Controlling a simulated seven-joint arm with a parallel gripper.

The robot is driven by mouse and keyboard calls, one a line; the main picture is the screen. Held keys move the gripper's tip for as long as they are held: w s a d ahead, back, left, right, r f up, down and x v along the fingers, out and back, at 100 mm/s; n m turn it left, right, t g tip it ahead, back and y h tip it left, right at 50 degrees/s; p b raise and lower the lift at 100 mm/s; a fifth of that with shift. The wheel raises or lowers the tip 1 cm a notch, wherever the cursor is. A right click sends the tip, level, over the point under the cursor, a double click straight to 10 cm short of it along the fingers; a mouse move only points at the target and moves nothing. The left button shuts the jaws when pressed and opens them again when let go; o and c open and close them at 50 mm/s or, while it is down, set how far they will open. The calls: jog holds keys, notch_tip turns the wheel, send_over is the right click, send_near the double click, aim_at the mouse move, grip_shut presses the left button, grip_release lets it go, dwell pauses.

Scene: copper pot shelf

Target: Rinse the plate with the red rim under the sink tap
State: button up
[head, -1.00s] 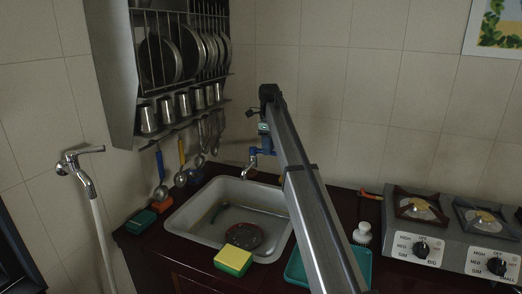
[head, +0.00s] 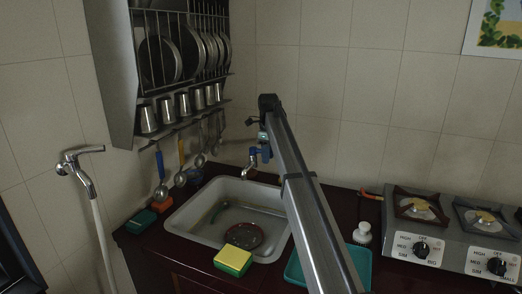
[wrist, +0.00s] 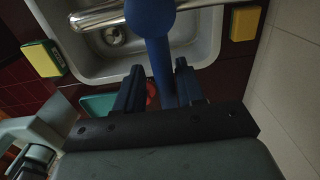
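The tap (head: 262,153) has a blue body and a metal spout over the sink. It also shows in the wrist view (wrist: 152,15). My gripper (wrist: 158,75) is open, with a finger on either side of the blue tap stem and visible gaps. Contact with the tap cannot be told. In the head view my gripper (head: 263,137) is just above the tap. The grey sink (head: 185,222) holds a dark round disc (head: 243,236) with reddish marks; I cannot tell whether it is the plate. A partly hidden red curved edge (wrist: 150,95) shows between the fingers.
A yellow-green sponge (head: 233,261) sits at the sink's front edge. A dish rack (head: 187,53) with hanging ladles is at left.

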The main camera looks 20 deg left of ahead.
jog(key=shift+s, duration=0.55)
jog(key=shift+s, duration=0.7)
jog(key=shift+s, duration=0.55)
dwell(2.8)
jog(key=shift+w, duration=0.7)
